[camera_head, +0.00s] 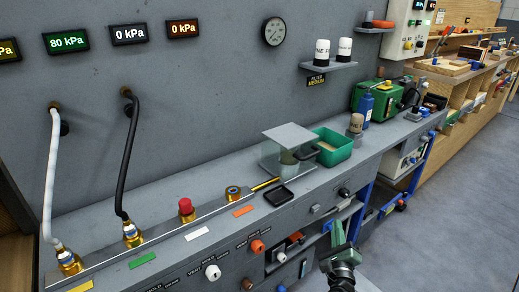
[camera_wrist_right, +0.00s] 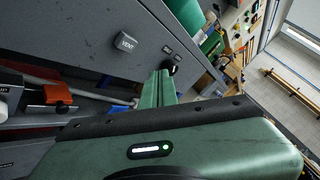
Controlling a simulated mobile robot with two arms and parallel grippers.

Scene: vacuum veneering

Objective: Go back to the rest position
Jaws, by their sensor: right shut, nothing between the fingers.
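My right gripper (camera_head: 338,232) is at the lower right of the head view, in front of the bench front and below the bench top. Its green fingers are together, with nothing visible between them. My left gripper is not in the head view.
The grey bench (camera_head: 330,178) carries a clear box (camera_head: 285,155), a green bin (camera_head: 333,148) and a blue bottle (camera_head: 365,110). A white hose (camera_head: 53,175) and a black hose (camera_head: 129,165) hang at the left. The floor (camera_head: 440,210) at the right is clear.

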